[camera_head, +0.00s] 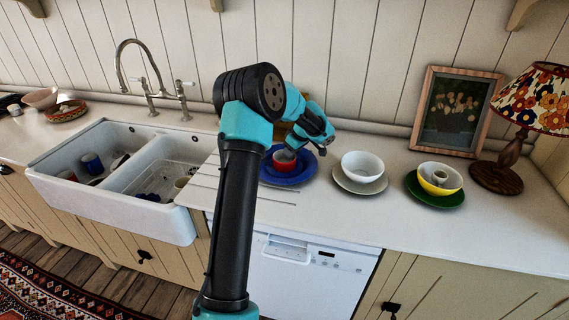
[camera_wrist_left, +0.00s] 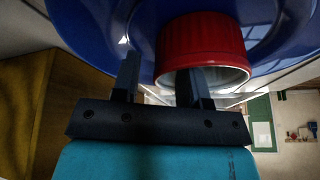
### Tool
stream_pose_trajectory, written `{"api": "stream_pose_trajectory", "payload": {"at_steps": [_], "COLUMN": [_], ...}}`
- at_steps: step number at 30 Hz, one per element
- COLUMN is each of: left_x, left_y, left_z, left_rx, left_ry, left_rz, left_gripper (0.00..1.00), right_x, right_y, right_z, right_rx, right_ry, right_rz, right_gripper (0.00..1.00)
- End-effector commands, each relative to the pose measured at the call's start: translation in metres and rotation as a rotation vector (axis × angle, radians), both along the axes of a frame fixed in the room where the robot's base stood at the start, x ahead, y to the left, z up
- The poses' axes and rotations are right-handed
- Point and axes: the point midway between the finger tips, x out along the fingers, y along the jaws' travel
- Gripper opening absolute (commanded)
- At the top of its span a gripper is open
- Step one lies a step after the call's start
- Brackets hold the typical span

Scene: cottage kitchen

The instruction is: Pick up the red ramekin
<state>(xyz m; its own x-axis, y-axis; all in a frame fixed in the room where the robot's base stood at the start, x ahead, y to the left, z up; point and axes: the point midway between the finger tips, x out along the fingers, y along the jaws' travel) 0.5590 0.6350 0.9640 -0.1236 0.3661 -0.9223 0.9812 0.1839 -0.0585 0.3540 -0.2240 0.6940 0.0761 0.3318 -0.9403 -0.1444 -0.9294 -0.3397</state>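The red ramekin (camera_head: 283,162), pale inside, sits on a blue plate (camera_head: 298,179) on the counter. My left gripper (camera_head: 316,147) is just above and beside it, partly hiding it. In the left wrist view the ramekin (camera_wrist_left: 201,45) shows its ribbed red side and pale rim. My left gripper's fingers (camera_wrist_left: 158,82) are apart there. One finger is outside the ramekin's wall and the other reaches over its rim opening, with a visible gap between them. Contact with the wall cannot be told. My right gripper is in neither view.
Right of the blue plate stand a white bowl (camera_head: 362,165) on a saucer and a yellow bowl (camera_head: 440,178) on a green plate. A lamp (camera_head: 502,165) and a framed picture (camera_head: 455,112) are behind. A double sink (camera_head: 110,205) lies left. A wooden item is behind my gripper.

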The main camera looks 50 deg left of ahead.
Motion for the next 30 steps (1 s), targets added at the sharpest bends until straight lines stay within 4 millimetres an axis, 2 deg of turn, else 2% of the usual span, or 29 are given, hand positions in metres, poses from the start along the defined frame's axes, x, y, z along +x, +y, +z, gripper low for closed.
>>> {"api": "stream_pose_trajectory", "payload": {"at_steps": [2,12,25,30], "left_x": [0.0000,0.0000,0.0001,0.0004], "left_y": [0.0000,0.0000,0.0001,0.0001], "left_z": [0.0001,0.0001,0.0008,0.0069], "left_rx": [0.000,0.000,0.000,0.001], "left_ry": [0.000,0.000,0.000,-0.001], "left_rz": [0.000,0.000,0.000,0.000], "left_gripper": [0.33,0.00,0.00,0.00], "right_x": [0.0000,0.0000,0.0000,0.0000], "right_y": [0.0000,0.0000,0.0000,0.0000], "right_z": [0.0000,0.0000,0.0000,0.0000], "right_rx": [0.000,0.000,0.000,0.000], "right_ry": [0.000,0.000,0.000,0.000], "right_rz": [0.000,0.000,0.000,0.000], "right_gripper": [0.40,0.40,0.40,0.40]}}
